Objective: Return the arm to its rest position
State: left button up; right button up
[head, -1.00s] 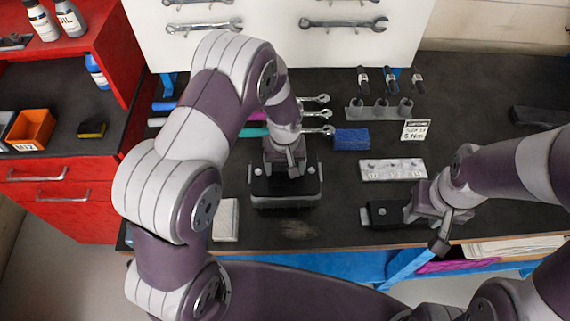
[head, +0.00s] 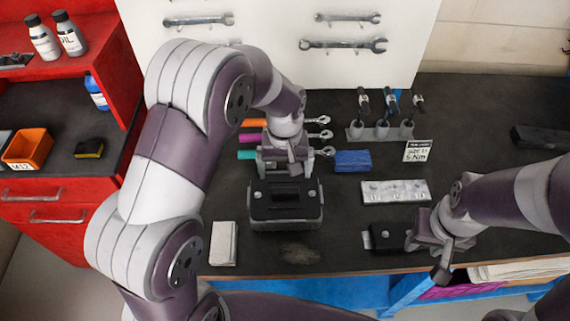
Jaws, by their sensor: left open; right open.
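My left gripper (head: 286,171) hangs over the bench just behind a black box with a grey base (head: 286,212). It is open, and I see nothing between its fingers. My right gripper (head: 436,247) is low over the front of the bench at the right. It is open and beside a small black block with a silver knob (head: 388,237); whether they touch is unclear. My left arm covers part of the bench's left side.
Wrenches with coloured handles (head: 253,137) lie behind my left gripper. A blue block (head: 353,160), a white tray (head: 395,192), a rack of upright tools (head: 381,132) and a sign (head: 418,151) stand to the right. A white pad (head: 223,243) lies front left. A red cabinet (head: 60,240) stands left.

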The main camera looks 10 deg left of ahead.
pick_arm(q)
jog(key=shift+r, duration=1.85)
jog(key=s+a+f+m+b, duration=0.1)
jog(key=s+a, duration=0.2)
jog(key=s, duration=0.3)
jog(key=s+a+f+m+t+b, duration=0.1)
jog(key=s+a+f+m+b, duration=0.1)
jog(key=s, duration=0.5)
jog(key=shift+s+a+f, duration=0.2)
jog(key=shift+a+f, duration=0.1)
jog(key=shift+a, duration=0.1)
jog(key=shift+s, duration=0.1)
